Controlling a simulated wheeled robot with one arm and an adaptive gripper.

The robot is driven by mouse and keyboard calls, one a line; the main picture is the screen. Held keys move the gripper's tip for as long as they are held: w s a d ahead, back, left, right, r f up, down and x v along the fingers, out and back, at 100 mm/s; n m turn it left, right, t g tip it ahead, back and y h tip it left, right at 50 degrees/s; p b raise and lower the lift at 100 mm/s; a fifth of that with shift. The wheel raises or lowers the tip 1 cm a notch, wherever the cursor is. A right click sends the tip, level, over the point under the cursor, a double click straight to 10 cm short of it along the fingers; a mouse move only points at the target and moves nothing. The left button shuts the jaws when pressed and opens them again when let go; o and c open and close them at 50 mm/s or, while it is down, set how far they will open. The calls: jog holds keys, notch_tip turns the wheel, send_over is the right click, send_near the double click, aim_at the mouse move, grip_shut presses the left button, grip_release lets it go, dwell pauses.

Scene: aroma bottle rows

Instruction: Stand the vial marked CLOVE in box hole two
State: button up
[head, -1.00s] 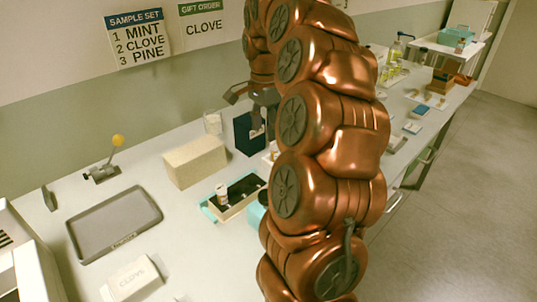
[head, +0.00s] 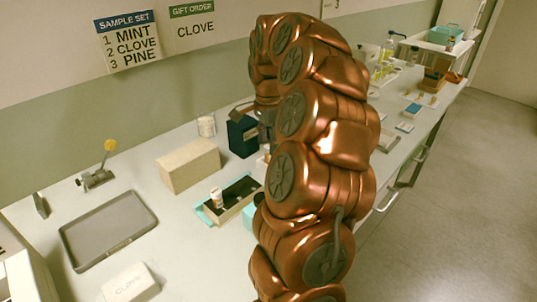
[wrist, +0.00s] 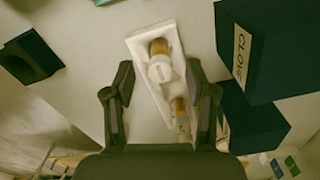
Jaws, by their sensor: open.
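In the wrist view my gripper (wrist: 160,80) is open, with its fingers apart on either side of a white rack (wrist: 138,42). One vial with a pale cap and amber body (wrist: 160,68) shows between the fingers, not visibly gripped. A second vial (wrist: 180,112) is nearer the palm. I cannot read a name on either. In the head view a pale box with a dark inside (head: 231,212) sits on the bench, with one white-and-amber vial (head: 217,198) upright at its left end. In that view my arm hides most of my gripper and the rack.
A dark blue box labelled CLOVE (wrist: 282,45) stands close right of my gripper; another dark box (wrist: 32,57) is at left. In the head view are a beige block (head: 188,166), a glass (head: 206,125), a grey tray (head: 108,232) and a SAMPLE SET sign (head: 128,42) listing CLOVE second.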

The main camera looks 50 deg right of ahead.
notch_tip(320, 180, down, 2)
jog(key=shift+f, duration=0.1)
jog(key=c, duration=1)
